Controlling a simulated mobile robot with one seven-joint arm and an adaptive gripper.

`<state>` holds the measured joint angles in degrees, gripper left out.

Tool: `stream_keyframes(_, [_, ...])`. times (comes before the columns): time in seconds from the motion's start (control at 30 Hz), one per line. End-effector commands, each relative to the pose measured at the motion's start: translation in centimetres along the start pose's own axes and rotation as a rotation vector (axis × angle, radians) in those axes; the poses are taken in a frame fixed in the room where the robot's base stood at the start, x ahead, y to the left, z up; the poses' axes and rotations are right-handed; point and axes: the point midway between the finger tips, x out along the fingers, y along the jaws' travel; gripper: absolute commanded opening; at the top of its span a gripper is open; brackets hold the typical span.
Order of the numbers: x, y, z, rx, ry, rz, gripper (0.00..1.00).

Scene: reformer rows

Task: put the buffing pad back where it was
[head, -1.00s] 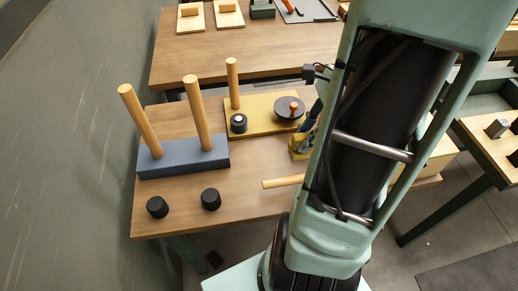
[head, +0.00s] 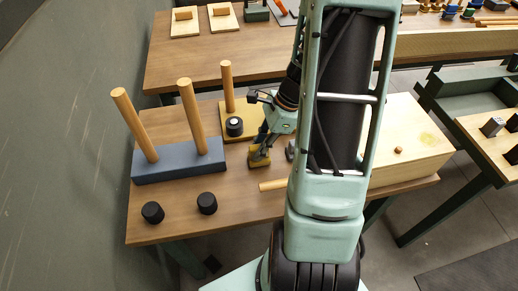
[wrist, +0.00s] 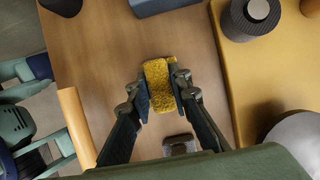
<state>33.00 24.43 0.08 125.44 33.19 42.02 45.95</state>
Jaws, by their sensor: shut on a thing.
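The buffing pad (wrist: 158,85) is a rough yellow block in the wrist view, between my two fingers. My gripper (wrist: 160,98) is shut on it. In the head view the pad (head: 259,156) shows below my gripper (head: 262,146), in front of the yellow board. It is over bare tabletop, at or close above the surface; I cannot tell if it touches.
A blue base (head: 180,162) with two upright pegs stands left, with two black caps (head: 153,212) in front. The yellow board (head: 240,112) carries a peg and a black knob (head: 234,126). A dowel (head: 273,185) lies nearby. A pale wooden box (head: 405,150) stands right.

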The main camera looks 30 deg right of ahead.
Motion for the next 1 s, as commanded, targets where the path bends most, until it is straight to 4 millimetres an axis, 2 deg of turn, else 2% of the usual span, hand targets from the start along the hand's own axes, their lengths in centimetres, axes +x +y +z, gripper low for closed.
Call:
stream_keyframes(0.37, [0.7, 0.0, -0.3, -0.001, 0.001, -0.001, 0.0])
stream_keyframes(0.4, [0.7, 0.0, -0.3, -0.001, 0.001, -0.001, 0.19])
stream_keyframes(0.57, [0.6, 0.0, -0.3, -0.001, 0.001, -0.001, 0.36])
stream_keyframes(0.87, [0.4, 0.0, -0.2, -0.001, 0.001, -0.001, 0.36])
stream_keyframes(1.0, [-1.0, -0.1, -0.1, -0.003, 0.002, -0.005, 0.36])
